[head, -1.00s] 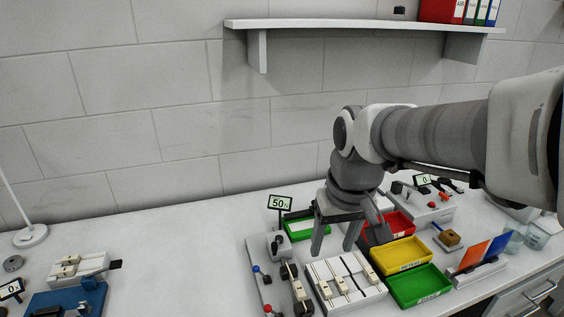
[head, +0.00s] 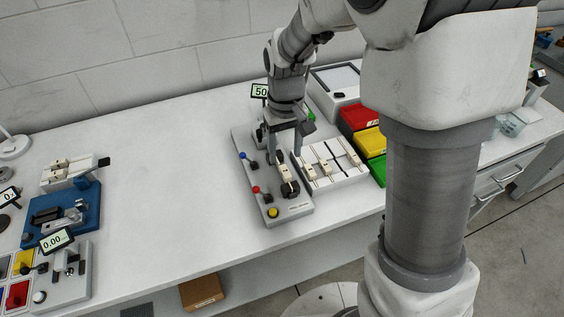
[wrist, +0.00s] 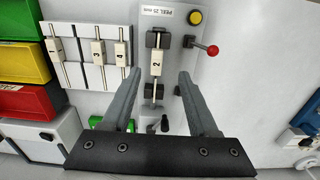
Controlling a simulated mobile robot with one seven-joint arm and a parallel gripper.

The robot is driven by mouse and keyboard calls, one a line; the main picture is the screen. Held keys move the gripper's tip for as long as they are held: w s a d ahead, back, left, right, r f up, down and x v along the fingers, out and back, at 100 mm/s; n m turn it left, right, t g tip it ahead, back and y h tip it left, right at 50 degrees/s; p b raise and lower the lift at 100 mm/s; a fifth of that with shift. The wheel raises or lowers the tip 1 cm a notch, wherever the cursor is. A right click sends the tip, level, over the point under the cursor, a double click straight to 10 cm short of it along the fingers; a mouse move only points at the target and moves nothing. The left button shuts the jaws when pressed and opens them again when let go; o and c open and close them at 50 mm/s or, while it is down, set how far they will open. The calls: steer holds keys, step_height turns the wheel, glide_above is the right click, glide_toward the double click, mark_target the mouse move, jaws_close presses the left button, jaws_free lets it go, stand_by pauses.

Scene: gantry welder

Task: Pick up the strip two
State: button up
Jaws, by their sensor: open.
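Strip two is a pale piece marked "2" (wrist: 157,68), held between dark clamps on the grey peel tester (wrist: 181,70). In the head view the strip (head: 285,173) shows just below my fingertips. My gripper (head: 285,160) is open and points down over the tester. In the wrist view my gripper (wrist: 158,76) has one finger on each side of the strip, with a gap on both sides. Nothing is held. I cannot tell the exact height of the fingertips above the strip.
A white rack (head: 340,180) beside the tester holds strips marked 1, 3 and 4. Red (head: 360,117), yellow (head: 370,141) and green bins stand beyond it. A red-knobbed lever (wrist: 211,50) and a yellow button (wrist: 195,18) stand on the tester. The table's left middle is clear.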

mark_target(286, 172)
step_height(286, 172, down, 4)
steer(key=shift+r, duration=0.2)
steer(key=shift+w+d+f+b, duration=0.1)
steer(key=shift+w+f+b, duration=0.1)
steer(key=shift+f, duration=1.15)
steer(key=shift+w+d+f+b, duration=0.1)
steer(key=shift+f+b, duration=0.05)
steer(key=shift+f, duration=1.2)
jaws_close()
